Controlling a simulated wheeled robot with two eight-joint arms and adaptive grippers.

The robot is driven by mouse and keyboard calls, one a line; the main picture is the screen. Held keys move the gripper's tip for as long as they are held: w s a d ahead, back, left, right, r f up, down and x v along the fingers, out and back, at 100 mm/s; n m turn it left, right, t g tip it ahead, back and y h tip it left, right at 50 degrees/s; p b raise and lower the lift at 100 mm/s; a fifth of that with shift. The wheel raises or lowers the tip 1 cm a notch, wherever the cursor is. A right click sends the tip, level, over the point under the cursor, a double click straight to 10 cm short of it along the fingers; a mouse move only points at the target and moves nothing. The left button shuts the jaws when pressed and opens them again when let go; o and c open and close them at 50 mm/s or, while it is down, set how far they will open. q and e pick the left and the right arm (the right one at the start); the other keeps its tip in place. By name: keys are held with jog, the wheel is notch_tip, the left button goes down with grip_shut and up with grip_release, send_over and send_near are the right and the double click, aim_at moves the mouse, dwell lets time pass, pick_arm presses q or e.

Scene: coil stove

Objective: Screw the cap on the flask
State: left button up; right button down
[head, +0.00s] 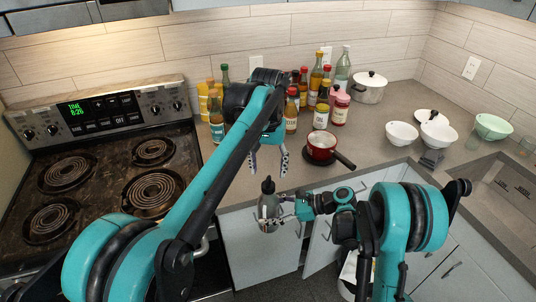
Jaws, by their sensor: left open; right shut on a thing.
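A grey flask (269,207) with a dark top (268,184) is held upright in front of the counter's front edge. My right gripper (280,212) comes in from the right and is shut on the flask's body. My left gripper (268,163) points down above the flask, its two fingers apart, with nothing visible between them. A gap shows between its fingertips and the flask's top. I cannot tell whether the dark top is a cap or the bare neck. No separate cap can be made out.
A red saucepan (321,146) stands on the counter right of my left gripper. Several bottles (320,95) and a white pot (369,87) stand behind. White bowls (402,134) are at the right by the sink. The coil stove (75,180) is at the left. Cabinet doors (322,245) stand below.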

pick_arm(q)
notch_tip(320, 180, up, 6)
jog(key=shift+f, duration=0.1)
dwell(0.4)
jog(key=s+a+f+n+t, duration=0.1)
jog(key=s+a+f+t, duration=0.25)
jog(key=s+a, duration=0.65)
jog(key=s+a+f+n+t, duration=0.1)
jog(key=s+a+f+t, duration=0.3)
jog(key=s+a+f, duration=0.5)
notch_tip(320, 180, down, 4)
jog(key=shift+s+r+n, duration=0.1)
jog(key=shift+s+n, duration=0.2)
jog(key=shift+s, duration=0.8)
